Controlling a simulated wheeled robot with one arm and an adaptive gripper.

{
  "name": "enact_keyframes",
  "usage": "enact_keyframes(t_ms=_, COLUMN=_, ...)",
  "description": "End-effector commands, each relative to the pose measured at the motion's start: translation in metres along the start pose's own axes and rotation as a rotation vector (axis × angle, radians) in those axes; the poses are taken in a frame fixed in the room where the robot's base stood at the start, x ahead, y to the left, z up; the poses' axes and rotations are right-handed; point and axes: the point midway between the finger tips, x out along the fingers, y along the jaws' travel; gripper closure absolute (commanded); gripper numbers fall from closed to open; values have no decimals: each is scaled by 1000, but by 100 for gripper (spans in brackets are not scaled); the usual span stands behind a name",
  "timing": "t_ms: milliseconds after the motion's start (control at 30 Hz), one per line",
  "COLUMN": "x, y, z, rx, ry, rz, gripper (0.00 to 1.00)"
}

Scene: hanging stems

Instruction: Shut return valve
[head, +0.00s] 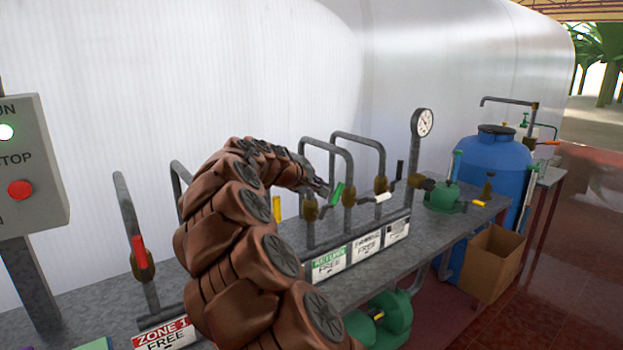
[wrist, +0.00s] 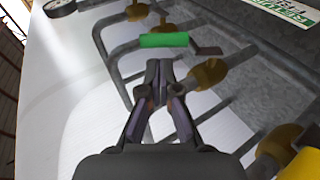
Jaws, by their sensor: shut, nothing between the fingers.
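The return valve has a green lever grip (head: 338,193) on a brass body (head: 310,209), above the green-headed RETURN label (head: 328,264) that reads FREE. In the wrist view the green grip (wrist: 163,40) lies crosswise just beyond my fingertips, joined by a bent grey arm to a brass body (wrist: 211,73). My gripper (head: 322,187) is shut and empty, close to the grip on its left in the head view. In the wrist view the fingertips (wrist: 159,66) meet short of the grip; I cannot tell whether they touch it.
A white-handled valve (head: 383,197) and a black-handled one (head: 400,170) stand to the right. A yellow handle (head: 277,207) and the red zone 1 handle (head: 139,252) are left. Grey pipe loops (head: 327,141) rise around the valves. A gauge (head: 423,123) stands farther right.

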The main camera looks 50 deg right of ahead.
Motion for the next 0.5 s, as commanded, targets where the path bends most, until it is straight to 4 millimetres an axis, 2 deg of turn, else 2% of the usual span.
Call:
enact_keyframes(t_ms=200, x=36, y=2, z=0, rx=-1, ry=-2, rz=-1, gripper=100)
enact_keyframes(t_ms=500, x=59, y=1, z=0, rx=0, ry=-1, rz=1, gripper=100)
